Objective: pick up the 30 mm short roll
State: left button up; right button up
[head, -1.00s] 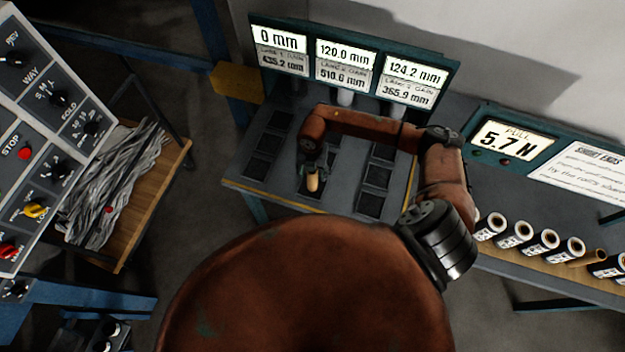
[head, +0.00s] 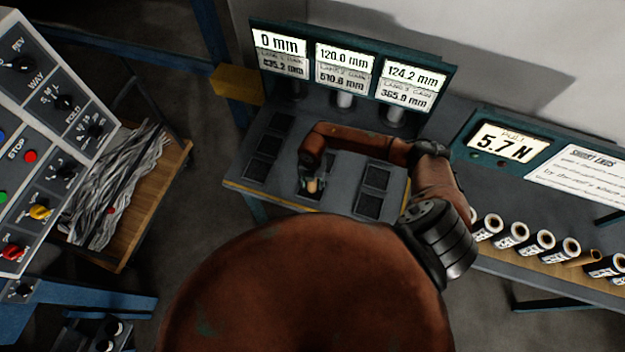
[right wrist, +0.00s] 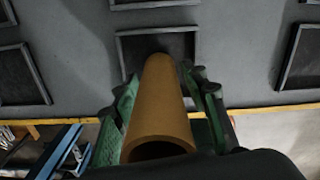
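My right gripper (head: 312,183) is low over the middle column of dark pads on the grey bench. Its green fingers (right wrist: 165,95) are on either side of a bare tan tube (right wrist: 160,105) and appear shut on it. The tube stands roughly upright, its far end over a framed dark pad (right wrist: 128,48); I cannot tell if it touches. The tube also shows in the head view (head: 313,187). Several dark rolls with white labels (head: 515,236) lie in a row at the right; their sizes are unreadable, so I cannot tell which is 30 mm. My left gripper is out of view.
Displays (head: 345,75) stand behind the pads, above short grey posts. A pull display (head: 506,146) reads 5.7 N. Another tan tube (head: 583,258) lies among the rolls. A control panel (head: 40,130) and grey strips (head: 115,190) on a wooden cart are at left.

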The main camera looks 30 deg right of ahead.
jog(key=c, duration=0.8)
